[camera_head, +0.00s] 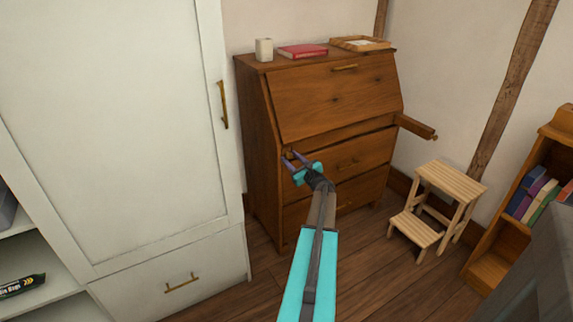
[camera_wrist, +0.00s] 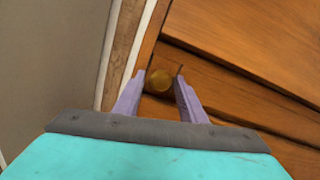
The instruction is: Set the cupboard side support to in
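The wooden bureau-style cupboard (camera_head: 335,98) stands against the wall with its slanted front closed. One side support (camera_head: 415,127) sticks out from its right side as a wooden bar with a small knob at its end. My gripper (camera_head: 292,157) is at the front left edge of the cupboard, below the slanted front. Small gaps show between the knob and the fingers. How far the left support stands out is hidden by my gripper.
A white wardrobe (camera_head: 120,120) stands close on the left. A wooden step stool (camera_head: 450,183) stands on the floor at the right, near a bookcase (camera_head: 492,262). A white cup (camera_head: 264,50), a red book (camera_head: 303,51) and a tray (camera_head: 345,43) rest on the cupboard top.

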